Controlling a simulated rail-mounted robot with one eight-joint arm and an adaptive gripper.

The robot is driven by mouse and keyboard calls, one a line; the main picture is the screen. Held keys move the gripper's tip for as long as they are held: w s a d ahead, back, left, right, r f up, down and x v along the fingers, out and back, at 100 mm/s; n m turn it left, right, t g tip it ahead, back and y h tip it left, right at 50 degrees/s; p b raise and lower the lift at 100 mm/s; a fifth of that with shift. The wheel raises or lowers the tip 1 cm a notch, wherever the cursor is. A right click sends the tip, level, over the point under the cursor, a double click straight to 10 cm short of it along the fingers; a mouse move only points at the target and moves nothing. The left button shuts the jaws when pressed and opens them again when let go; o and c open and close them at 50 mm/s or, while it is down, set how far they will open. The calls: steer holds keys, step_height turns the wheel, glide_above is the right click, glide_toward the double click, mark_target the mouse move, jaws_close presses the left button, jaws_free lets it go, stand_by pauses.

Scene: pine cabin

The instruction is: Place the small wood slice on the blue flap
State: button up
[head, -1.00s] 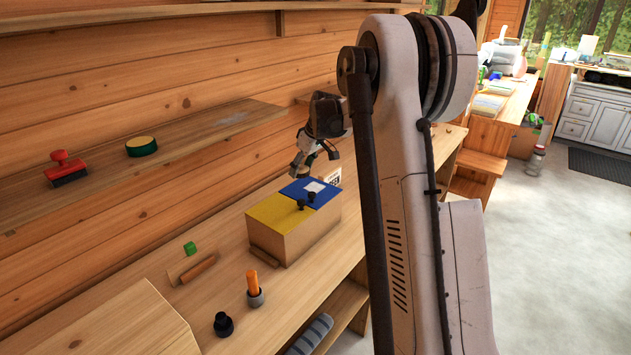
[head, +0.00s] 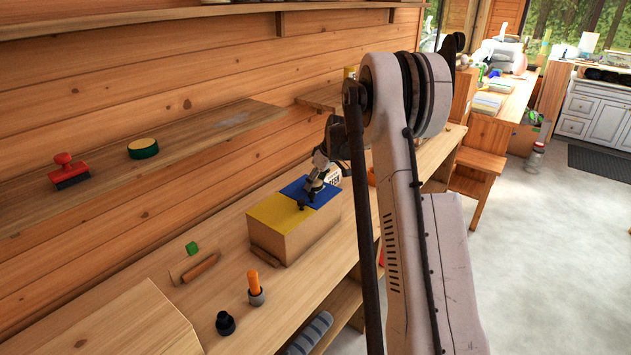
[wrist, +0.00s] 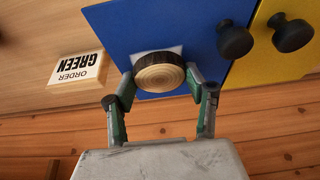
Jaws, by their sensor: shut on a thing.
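The small wood slice (wrist: 160,74), a round pale disc with dark bark, is held between the two fingers of my gripper (wrist: 161,83) in the wrist view. It is over or on a white patch on the blue flap (wrist: 150,25); I cannot tell whether it touches. The blue flap (head: 294,187) also shows in the head view, on top of a wooden box (head: 298,237). There my gripper (head: 316,180) is low over the flap and hides the white patch. I cannot make out the slice there.
A yellow flap (head: 272,214) adjoins the blue one, with dark knobs near their seam. A sign reading "ORDER GREEN" (wrist: 77,71) stands beside the blue flap. A red stamp (head: 69,170) and a green-and-yellow round thing (head: 143,148) are on the wall shelf.

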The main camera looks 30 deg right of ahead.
steer(key=shift+f, duration=0.15)
steer(key=o, duration=0.9)
steer(key=shift+o, duration=0.2)
